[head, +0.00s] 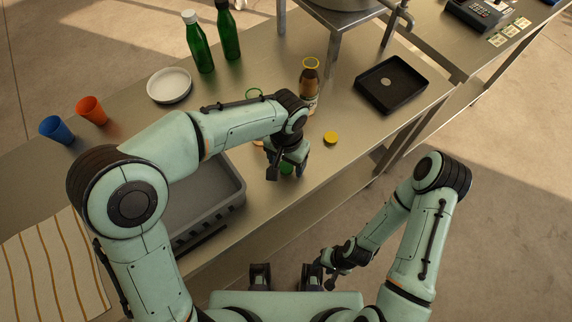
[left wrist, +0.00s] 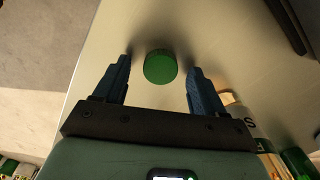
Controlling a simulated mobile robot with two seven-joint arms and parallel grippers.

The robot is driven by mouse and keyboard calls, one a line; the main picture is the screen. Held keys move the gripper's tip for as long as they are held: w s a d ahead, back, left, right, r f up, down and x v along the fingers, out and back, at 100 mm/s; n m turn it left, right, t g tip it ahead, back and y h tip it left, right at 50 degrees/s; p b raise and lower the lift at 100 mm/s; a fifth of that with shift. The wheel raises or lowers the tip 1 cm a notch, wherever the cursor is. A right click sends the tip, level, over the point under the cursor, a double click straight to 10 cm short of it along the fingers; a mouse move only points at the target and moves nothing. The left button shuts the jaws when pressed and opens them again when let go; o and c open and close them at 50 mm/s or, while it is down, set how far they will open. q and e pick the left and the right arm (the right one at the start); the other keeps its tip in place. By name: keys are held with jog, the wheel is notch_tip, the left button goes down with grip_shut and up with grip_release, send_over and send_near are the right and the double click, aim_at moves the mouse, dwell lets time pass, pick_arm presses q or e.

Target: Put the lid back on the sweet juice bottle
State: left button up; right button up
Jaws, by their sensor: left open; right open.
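A green lid (left wrist: 160,66) lies on the metal table between the spread fingers of my left gripper (left wrist: 159,72), which is open and not visibly touching it. In the head view my left gripper (head: 286,172) hangs over the green lid (head: 287,167) near the table's front edge. A yellow lid (head: 331,137) lies to the right. A brown bottle (head: 310,82) with a yellow rim stands behind it. A green rim (head: 253,93) shows behind my left arm; its body is mostly hidden. I cannot read which bottle is sweet juice. My right gripper (head: 332,282) is open and empty, off the table.
A black tray (head: 417,81) holding a small round thing stands right. A grey crate (head: 238,188) sits left, partly behind my arm. A white dish (head: 169,85), two green bottles (head: 200,50), an orange cup (head: 92,111) and a blue cup (head: 56,130) stand farther left.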

aim_at(286, 165)
pick_arm(q)
jog(key=shift+f, duration=0.1)
jog(key=c, duration=1.1)
notch_tip(286, 165, up, 20)
jog(key=p, duration=0.3)
pick_arm(e)
jog(key=w+r, duration=0.1)
jog(key=r, duration=0.1)
jog(key=w+r, duration=0.1)
jog(key=r, duration=0.1)
jog(key=shift+w, duration=0.1)
